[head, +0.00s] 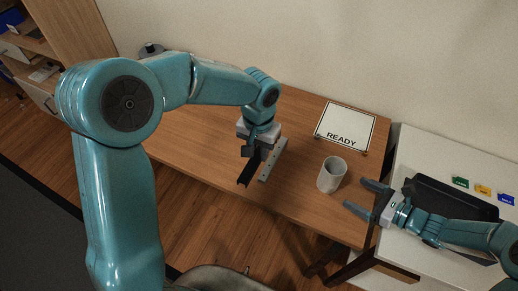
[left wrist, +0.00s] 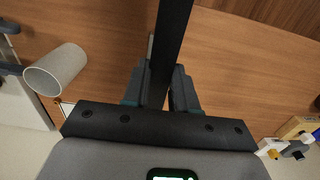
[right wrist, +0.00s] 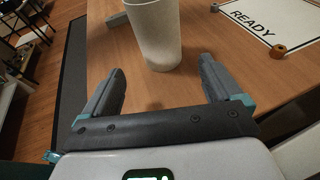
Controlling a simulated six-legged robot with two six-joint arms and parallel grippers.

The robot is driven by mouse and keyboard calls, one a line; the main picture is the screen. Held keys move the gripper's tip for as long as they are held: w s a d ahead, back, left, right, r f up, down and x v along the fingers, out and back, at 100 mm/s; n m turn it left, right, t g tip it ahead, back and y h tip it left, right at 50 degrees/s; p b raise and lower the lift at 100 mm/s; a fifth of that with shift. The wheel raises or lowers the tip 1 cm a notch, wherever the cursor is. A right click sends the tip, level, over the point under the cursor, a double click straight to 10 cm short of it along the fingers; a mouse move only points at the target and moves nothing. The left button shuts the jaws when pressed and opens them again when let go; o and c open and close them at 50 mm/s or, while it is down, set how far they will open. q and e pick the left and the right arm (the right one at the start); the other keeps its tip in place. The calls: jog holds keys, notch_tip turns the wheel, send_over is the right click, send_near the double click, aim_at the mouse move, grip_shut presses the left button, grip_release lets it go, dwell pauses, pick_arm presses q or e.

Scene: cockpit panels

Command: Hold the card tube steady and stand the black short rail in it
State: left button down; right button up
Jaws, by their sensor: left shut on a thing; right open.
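The card tube (head: 332,175) is a pale grey, open-topped cylinder standing upright on the wooden table; it also shows in the left wrist view (left wrist: 57,70). In the right wrist view the tube (right wrist: 156,32) stands just beyond the fingertips. My right gripper (head: 356,194) is open and empty, to the right of the tube, with its fingers pointing at it. My left gripper (left wrist: 159,85) is shut on the black short rail (left wrist: 172,35), left of the tube. In the head view the rail (head: 248,172) slants downward from the fingers; whether it touches the table is unclear.
A grey metal rail with holes (head: 273,160) lies beside the black rail. A white READY board (head: 344,128) lies at the table's back right. A white side table with a black tray (head: 455,197) and small coloured blocks (head: 483,190) stands at right.

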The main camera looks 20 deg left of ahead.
aim_at(336, 184)
pick_arm(q)
jog(key=shift+d+r, duration=0.1)
jog(key=shift+d, duration=0.15)
notch_tip(336, 184, down, 3)
jog(key=b, duration=0.3)
jog(key=shift+f, duration=0.2)
pick_arm(e)
jog(key=x, duration=0.8)
jog(key=shift+w+a+f, duration=0.1)
jog(key=shift+a+f, duration=0.1)
jog(key=shift+f, duration=0.1)
pick_arm(q)
jog(key=shift+f+b, duration=0.25)
jog(key=shift+b, duration=0.15)
pick_arm(e)
jog(key=shift+w+a, duration=0.15)
jog(key=shift+a, duration=0.4)
pick_arm(q)
jog(key=shift+s, duration=0.1)
pick_arm(e)
jog(key=c, duration=0.7)
